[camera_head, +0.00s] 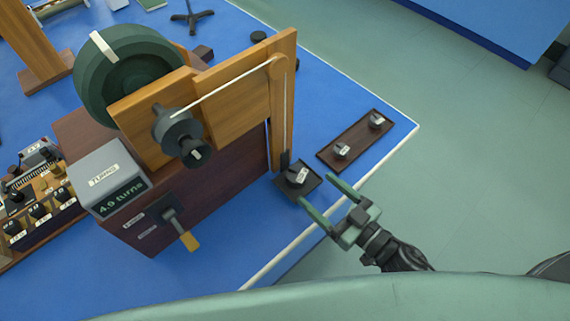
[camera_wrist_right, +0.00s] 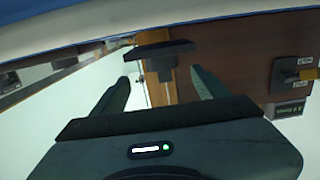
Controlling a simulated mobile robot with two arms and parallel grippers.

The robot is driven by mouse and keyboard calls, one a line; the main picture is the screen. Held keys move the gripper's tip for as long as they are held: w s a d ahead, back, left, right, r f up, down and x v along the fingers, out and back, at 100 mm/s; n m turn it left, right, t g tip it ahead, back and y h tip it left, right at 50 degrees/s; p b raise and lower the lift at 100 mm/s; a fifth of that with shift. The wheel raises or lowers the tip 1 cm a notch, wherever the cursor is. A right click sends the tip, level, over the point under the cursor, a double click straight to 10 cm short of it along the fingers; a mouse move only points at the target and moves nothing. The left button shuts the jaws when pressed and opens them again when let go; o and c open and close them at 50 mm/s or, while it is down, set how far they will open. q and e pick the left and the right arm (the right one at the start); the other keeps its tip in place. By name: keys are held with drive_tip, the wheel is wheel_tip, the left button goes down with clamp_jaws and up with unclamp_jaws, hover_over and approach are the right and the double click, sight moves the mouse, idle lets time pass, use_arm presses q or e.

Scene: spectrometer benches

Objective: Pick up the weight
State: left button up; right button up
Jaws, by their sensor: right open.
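A small grey weight (camera_head: 298,174) with a pale label sits on a dark square pan (camera_head: 291,190) beside the wooden post of the machine. Two similar weights, one nearer (camera_head: 341,151) and one farther (camera_head: 376,120), rest on a brown tray (camera_head: 358,139). My right gripper (camera_head: 317,189) is open and empty, its green fingers pointing toward the pan from the right. In the right wrist view, the spread fingers (camera_wrist_right: 160,82) stand either side of a dark T-shaped piece (camera_wrist_right: 164,48), which seems to be the pan. I cannot make out the weight there. My left gripper is not in view.
The machine has a green drum (camera_head: 125,75), a wooden upright (camera_head: 280,115) with a cord, a crank (camera_head: 182,232) and a counter reading 4.9 turns (camera_head: 122,197). Open floor lies to the right.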

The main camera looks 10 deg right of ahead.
sight(296, 172)
drive_tip(key=shift+x, duration=0.95)
drive_tip(key=p+x, duration=0.1)
drive_tip(key=x, duration=0.4)
drive_tip(key=shift+a+r+p, duration=0.15)
drive_tip(key=shift+a+p, duration=0.1)
drive_tip(key=shift+p, duration=0.1)
drive_tip(key=shift+w+a, duration=0.2)
drive_tip(key=shift+w, duration=0.15)
drive_tip(key=c, duration=1.4)
clamp_jaws()
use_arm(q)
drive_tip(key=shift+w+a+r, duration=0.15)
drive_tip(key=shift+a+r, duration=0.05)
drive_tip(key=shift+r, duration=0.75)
